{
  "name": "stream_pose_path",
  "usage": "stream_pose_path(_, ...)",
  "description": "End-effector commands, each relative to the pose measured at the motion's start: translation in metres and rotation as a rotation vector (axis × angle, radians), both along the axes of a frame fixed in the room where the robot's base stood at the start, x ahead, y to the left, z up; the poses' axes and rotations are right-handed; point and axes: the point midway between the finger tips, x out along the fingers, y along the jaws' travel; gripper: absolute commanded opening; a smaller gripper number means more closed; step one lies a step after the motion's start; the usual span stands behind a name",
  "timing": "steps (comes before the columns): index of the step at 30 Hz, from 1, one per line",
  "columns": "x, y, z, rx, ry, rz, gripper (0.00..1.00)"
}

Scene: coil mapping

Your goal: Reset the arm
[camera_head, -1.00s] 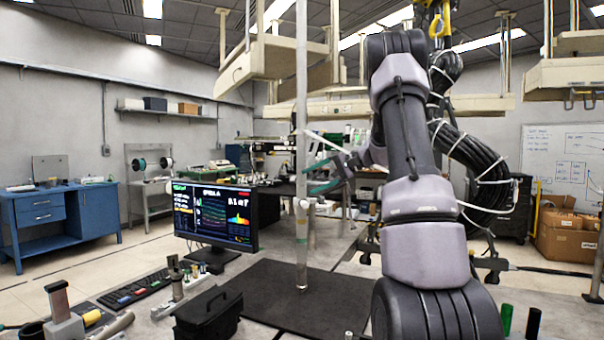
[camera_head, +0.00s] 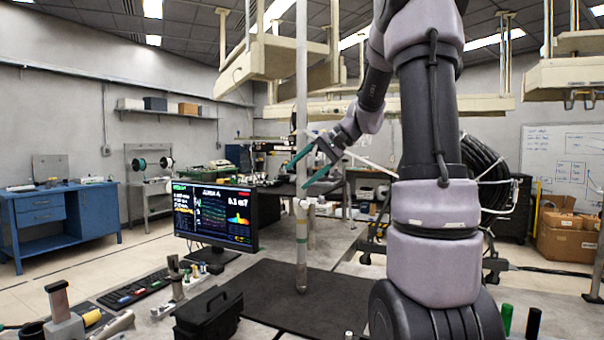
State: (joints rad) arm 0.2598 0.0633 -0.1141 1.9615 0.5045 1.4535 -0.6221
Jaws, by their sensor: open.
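My gripper (camera_head: 306,172) is in the middle of the head view, raised above the black mat. Its two green fingers are spread apart and nothing shows between them. It is close to the upright pale pole (camera_head: 302,240) in the picture; I cannot tell if they touch. My grey and black arm rises at the right and bends over to the left down to the gripper. It hides part of the background behind it.
A monitor (camera_head: 215,217), a keyboard (camera_head: 135,289) and a black case (camera_head: 208,315) stand at the left of the table. The black mat (camera_head: 270,290) is bare around the pole's foot. A blue workbench (camera_head: 60,220) stands far left; cardboard boxes (camera_head: 567,235) lie at the right.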

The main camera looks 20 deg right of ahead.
Motion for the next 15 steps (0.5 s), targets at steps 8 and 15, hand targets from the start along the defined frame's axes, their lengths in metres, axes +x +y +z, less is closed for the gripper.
stream_pose_path(8, 0.0, 0.0, 0.0, 0.0, -0.001, 0.001, 0.73)
stream_pose_path(15, -0.015, 0.009, 0.004, -0.036, -0.004, 0.008, 0.73)
